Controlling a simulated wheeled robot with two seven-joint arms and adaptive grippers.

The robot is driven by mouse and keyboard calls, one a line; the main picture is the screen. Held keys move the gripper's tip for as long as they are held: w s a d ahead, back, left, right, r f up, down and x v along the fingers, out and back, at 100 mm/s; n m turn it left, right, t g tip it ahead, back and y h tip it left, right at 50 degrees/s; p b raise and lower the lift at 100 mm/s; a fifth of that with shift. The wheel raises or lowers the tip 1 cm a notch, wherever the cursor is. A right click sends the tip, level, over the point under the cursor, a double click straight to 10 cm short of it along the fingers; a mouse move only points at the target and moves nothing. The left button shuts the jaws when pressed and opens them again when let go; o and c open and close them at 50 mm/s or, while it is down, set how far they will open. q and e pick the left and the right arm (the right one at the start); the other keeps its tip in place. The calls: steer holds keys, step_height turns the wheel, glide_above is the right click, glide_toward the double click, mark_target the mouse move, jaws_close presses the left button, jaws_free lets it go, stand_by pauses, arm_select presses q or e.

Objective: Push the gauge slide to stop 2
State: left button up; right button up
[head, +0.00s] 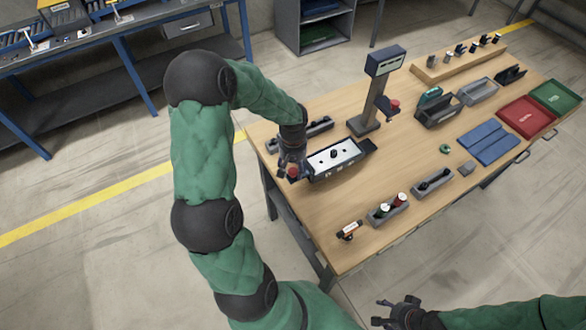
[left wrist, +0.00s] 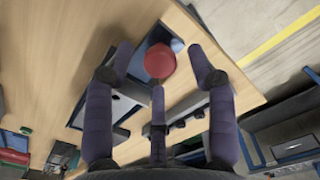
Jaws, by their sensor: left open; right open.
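The gauge (head: 345,153) is a dark box with a white top face, a black knob on it and small marks along its front edge. It stands near the table's left end. A red round knob (head: 293,173) is at its left end, and the knob also shows large in the left wrist view (left wrist: 160,62). My left gripper (head: 290,168) is open at that end. Its fingers (left wrist: 160,75) spread around the red knob; I cannot tell whether they touch it. The slide's exact stop is too small to read. My right gripper (head: 385,312) is open and empty, off the table's front.
A dark grey rack (head: 318,128) lies behind the gauge. A post with a display (head: 385,60) stands to its right. Grey holders (head: 388,210), a small orange-and-white part (head: 349,230) and blue mats (head: 487,142) lie on the wooden table (head: 300,215). Bare wood is in front of the gauge.

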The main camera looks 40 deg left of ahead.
arm_select(q)
steer(key=shift+f, duration=0.5)
jaws_close()
steer(key=shift+w+d, duration=0.1)
steer(key=shift+w, duration=0.4)
steer(key=w+d, duration=0.2)
steer(key=w, duration=0.5)
steer(key=w+d+b, duration=0.1)
steer(key=w+d, duration=0.1)
steer(key=w, duration=0.5)
steer(key=w+d+b, duration=0.1)
steer(key=w+d, duration=0.1)
steer(key=w, duration=0.6)
steer(key=shift+d, duration=0.25)
steer(key=shift+w, duration=0.1)
jaws_free()
